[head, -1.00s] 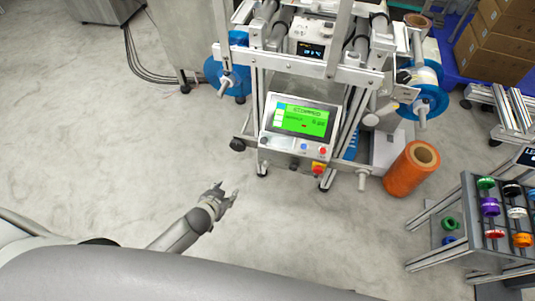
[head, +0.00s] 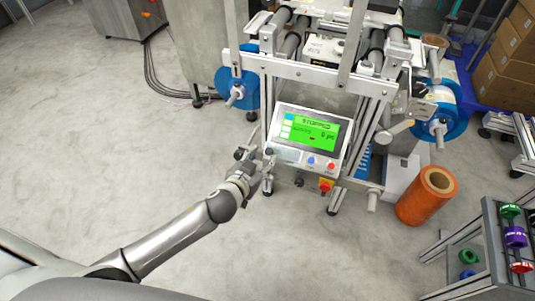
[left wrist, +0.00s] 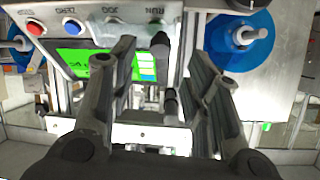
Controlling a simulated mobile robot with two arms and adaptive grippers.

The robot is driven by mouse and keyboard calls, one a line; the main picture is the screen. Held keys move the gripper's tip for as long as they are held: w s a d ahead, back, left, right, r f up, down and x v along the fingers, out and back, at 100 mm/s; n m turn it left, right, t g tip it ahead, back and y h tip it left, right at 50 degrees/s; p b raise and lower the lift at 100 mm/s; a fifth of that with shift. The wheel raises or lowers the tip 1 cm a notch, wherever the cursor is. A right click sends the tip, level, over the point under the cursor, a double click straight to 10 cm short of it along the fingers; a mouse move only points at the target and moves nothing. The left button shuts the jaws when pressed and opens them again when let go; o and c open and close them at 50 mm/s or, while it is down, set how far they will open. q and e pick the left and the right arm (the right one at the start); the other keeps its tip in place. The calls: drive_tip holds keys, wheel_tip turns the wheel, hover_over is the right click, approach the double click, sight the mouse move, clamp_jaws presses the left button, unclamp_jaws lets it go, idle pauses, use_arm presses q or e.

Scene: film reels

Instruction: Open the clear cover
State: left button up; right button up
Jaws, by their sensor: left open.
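The control panel (head: 308,138) with a lit green screen stands on the machine in front of me. A pale, see-through patch (head: 285,154) at its lower left, over the button row, looks like the clear cover; its edges are hard to make out. My left gripper (head: 256,161) is open and empty, close to the panel's lower left corner. In the left wrist view my open fingers (left wrist: 163,52) point toward the panel (left wrist: 85,55), which appears upside down. A dark knob (left wrist: 160,42) shows between them; I cannot tell if anything touches. My right gripper is out of view.
Blue reels flank the machine, one at left (head: 237,88) and one at right (head: 440,122). An orange roll (head: 428,196) stands on the floor at right, near a rack of colored spools (head: 515,236). Open floor lies left of the machine.

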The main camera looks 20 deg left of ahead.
sight(268, 152)
use_arm(q)
drive_tip(key=shift+b+x, duration=0.4)
drive_tip(key=shift+x, duration=2.3)
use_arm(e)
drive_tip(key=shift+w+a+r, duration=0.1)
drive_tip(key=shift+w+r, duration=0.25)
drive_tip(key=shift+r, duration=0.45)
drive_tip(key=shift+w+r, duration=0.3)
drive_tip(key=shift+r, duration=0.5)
use_arm(q)
clamp_jaws()
